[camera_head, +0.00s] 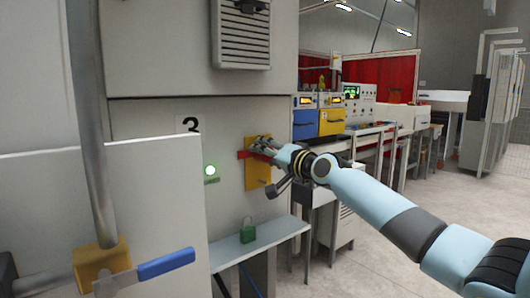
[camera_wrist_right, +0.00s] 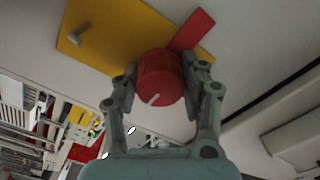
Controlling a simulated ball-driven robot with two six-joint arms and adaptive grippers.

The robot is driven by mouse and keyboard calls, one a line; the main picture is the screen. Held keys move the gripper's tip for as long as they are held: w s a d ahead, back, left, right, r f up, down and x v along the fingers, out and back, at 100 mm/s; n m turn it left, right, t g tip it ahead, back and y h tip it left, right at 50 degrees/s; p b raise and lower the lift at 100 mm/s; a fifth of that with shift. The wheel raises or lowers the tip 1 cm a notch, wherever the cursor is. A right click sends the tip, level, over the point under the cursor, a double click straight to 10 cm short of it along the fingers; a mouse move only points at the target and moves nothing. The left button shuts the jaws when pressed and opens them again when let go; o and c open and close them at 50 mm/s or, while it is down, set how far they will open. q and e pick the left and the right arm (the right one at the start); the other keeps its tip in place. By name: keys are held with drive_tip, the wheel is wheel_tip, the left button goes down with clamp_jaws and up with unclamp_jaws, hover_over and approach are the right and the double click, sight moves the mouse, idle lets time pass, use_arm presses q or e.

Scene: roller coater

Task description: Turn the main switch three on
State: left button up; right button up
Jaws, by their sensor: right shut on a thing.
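The main switch three is a red rotary knob with a red lever on a yellow plate (camera_head: 258,175), on the grey cabinet under the number 3 (camera_head: 188,124). In the right wrist view the red knob (camera_wrist_right: 160,77) sits between both fingers, with the red lever (camera_wrist_right: 193,31) beside it and the yellow plate (camera_wrist_right: 110,32) behind. My right gripper (camera_head: 266,147) is shut on the knob. In the head view the fingers partly hide the knob, and the red lever (camera_head: 244,154) points left. A lit green lamp (camera_head: 211,170) is left of the plate. My left gripper is not in view.
A green padlock (camera_head: 248,231) stands on a grey shelf (camera_head: 270,243) below the switch. Benches with instruments (camera_head: 330,105) stand behind my right arm. The floor at right is clear.

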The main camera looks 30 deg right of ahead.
idle(0.4)
drive_tip(key=o, duration=1.2)
drive_tip(key=shift+c, duration=0.2)
drive_tip(key=shift+s+d+f, duration=0.1)
drive_tip(key=shift+s, duration=0.3)
drive_tip(key=s, duration=0.6)
drive_tip(key=shift+s+d, duration=0.2)
drive_tip(key=shift+s, duration=0.1)
